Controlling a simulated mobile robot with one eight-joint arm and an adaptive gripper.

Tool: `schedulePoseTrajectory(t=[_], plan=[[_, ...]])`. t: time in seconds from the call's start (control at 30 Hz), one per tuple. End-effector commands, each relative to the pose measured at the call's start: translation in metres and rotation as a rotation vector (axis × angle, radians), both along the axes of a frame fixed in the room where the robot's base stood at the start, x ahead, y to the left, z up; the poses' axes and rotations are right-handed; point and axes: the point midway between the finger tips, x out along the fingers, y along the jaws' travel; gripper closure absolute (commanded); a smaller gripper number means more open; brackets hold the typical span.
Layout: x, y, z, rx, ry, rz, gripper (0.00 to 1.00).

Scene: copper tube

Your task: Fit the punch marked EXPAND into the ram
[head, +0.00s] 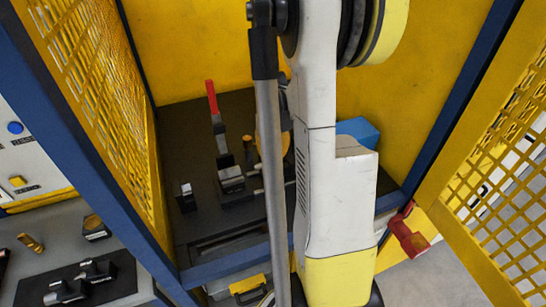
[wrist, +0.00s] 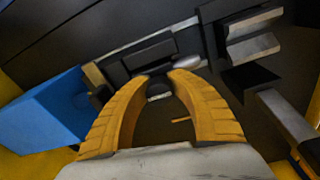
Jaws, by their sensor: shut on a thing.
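My gripper (wrist: 165,76) shows in the wrist view, with its two yellow fingers closed in on a small dark piece (wrist: 159,88) between their tips. No EXPAND marking is readable on this piece, so I cannot tell from its face which punch it is. A short grey rounded part (wrist: 187,62) lies just beyond the right fingertip; I cannot tell whether it is the ram or touches the held piece. In the head view my arm covers most of the gripper and the work area behind it.
A blue block (wrist: 42,108) stands left of the fingers and also shows in the head view (head: 357,131). A red-handled lever (head: 212,98) and metal blocks (head: 231,178) stand on the dark bench (head: 190,118). Yellow mesh panels (head: 92,95) and blue posts flank the opening.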

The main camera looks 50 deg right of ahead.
Motion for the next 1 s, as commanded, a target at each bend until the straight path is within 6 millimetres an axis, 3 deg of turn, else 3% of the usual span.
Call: schedulePoseTrajectory(t=[0.3, 0.33, 0.4, 0.77, 1.0], plan=[[0.0, 0.0, -0.003, 0.0, 0.0, 0.0, 1.0], [0.0, 0.0, -0.002, 0.0, 0.0, 0.0, 0.68], [0.0, 0.0, -0.002, 0.0, 0.0, 0.0, 0.51], [0.0, 0.0, 0.003, 0.0, 0.0, 0.0, 0.51], [-0.002, 0.004, 0.048, 0.0, 0.0, 0.0, 0.51]])
